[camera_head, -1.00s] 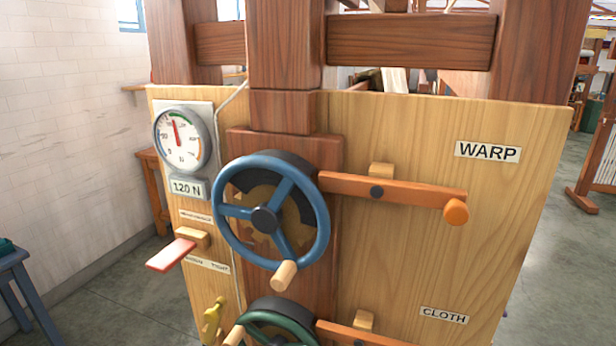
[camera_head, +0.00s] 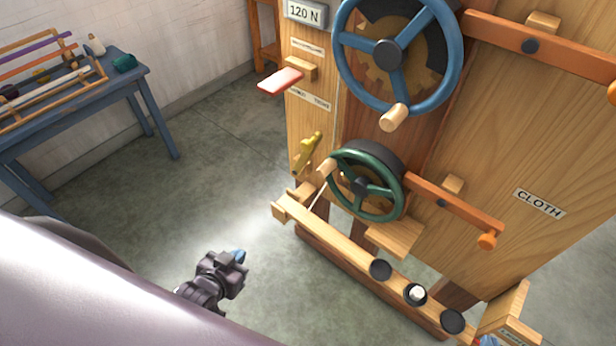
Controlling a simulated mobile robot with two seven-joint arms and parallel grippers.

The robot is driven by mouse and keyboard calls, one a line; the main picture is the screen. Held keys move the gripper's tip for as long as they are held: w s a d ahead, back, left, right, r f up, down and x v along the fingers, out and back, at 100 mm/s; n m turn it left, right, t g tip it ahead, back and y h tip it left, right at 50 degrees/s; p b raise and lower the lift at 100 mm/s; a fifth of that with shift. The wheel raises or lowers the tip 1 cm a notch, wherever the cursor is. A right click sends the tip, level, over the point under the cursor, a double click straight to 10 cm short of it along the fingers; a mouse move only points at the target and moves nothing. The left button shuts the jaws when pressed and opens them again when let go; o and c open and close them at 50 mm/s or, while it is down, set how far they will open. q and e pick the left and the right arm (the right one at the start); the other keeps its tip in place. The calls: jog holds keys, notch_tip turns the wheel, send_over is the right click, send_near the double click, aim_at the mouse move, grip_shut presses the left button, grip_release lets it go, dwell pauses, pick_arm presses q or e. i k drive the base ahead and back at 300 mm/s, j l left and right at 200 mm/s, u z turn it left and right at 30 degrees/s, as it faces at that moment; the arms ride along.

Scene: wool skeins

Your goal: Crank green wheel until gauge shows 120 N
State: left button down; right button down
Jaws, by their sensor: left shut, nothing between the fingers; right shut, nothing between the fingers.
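The green wheel (camera_head: 399,199) is on the lower part of the wooden panel, with a pale wooden handle (camera_head: 326,168) at its upper left rim. The 120 N plate (camera_head: 304,13) is at the top edge; the gauge dial is out of view above it. My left gripper (camera_head: 238,257) is shut and empty, over the floor to the lower left of the green wheel and apart from it. A blue tip at the bottom edge looks like my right gripper (camera_head: 488,341); the rest of it is hidden or out of frame.
A blue wheel (camera_head: 343,75) with a wooden handle sits above the green one. An orange lever (camera_head: 455,207) is right of the green wheel. A yellow lever (camera_head: 306,153) and a red pedal-like paddle (camera_head: 281,80) stick out at left. A wooden beam (camera_head: 345,246) runs below. A blue table (camera_head: 90,99) stands left.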

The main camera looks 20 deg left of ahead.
aim_at(364, 184)
jog(key=j+z, duration=0.15)
jog(key=j, duration=0.35)
jog(key=k+j+z, duration=0.15)
jog(key=j, duration=0.3)
jog(key=j+z, duration=0.15)
jog(key=j, duration=0.35)
jog(key=k+j+z, duration=0.2)
jog(key=j, duration=0.25)
